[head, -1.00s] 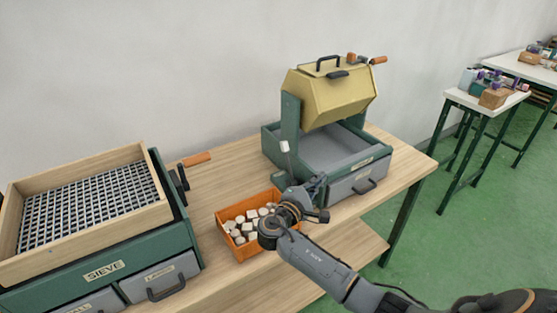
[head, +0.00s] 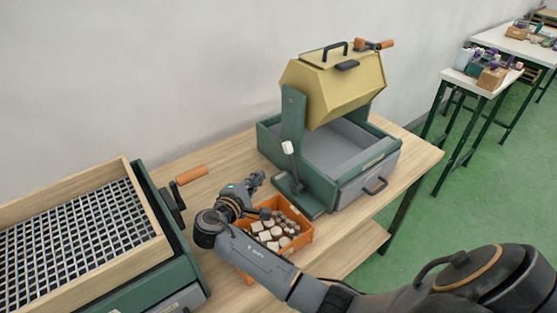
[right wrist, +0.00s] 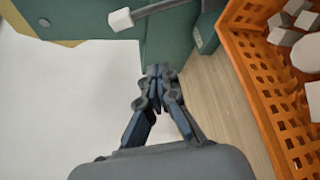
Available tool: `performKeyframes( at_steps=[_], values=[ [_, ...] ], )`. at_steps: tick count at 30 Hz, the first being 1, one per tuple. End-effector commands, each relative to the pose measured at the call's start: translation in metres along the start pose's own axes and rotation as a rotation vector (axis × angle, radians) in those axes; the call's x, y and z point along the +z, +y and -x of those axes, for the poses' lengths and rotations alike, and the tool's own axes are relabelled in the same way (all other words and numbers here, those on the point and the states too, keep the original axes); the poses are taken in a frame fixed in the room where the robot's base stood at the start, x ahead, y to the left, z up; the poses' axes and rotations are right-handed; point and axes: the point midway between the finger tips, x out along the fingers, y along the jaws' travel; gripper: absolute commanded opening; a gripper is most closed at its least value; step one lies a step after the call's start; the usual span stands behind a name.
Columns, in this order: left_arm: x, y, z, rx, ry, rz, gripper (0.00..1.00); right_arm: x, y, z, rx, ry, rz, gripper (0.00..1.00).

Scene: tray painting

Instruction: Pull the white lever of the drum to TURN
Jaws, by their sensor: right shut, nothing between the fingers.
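The yellow drum (head: 338,92) hangs between green uprights over a green base with a grey tray. Its lever has a white knob (head: 288,148) on a thin grey rod and stands nearly upright at the base's left side. The white knob also shows at the top of the right wrist view (right wrist: 121,19). My right gripper (head: 259,180) is shut and empty, to the left of and below the knob, apart from it. In the right wrist view its closed fingertips (right wrist: 160,72) point toward the green base. My left gripper is out of view.
An orange crate (head: 307,236) of pale blocks stands in front of the lever, partly behind my right arm. A sieve box (head: 140,205) with an orange-handled crank (head: 191,175) is at the left. Bare wood (head: 215,160) lies between sieve and drum.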

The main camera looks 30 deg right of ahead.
Motion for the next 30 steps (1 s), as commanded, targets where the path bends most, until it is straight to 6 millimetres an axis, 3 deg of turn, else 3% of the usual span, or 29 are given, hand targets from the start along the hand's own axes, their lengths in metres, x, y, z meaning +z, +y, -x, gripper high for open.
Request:
performKeyframes(
  at_steps=[5,10,18,24,30],
  values=[
    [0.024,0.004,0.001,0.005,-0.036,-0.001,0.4,0.0,0.0,-0.001,0.0,-0.001,0.001,0.0],
    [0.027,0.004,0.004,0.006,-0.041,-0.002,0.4,0.001,0.002,-0.015,0.004,-0.003,0.001,0.0],
    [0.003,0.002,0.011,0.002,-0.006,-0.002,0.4,0.002,0.002,-0.068,0.003,-0.004,0.003,0.0],
    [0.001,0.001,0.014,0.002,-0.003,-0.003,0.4,0.002,0.001,-0.105,0.0,-0.004,0.002,0.0],
    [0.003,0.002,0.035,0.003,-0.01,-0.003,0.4,0.029,0.003,-0.091,0.001,-0.001,0.002,0.0]
  ],
)
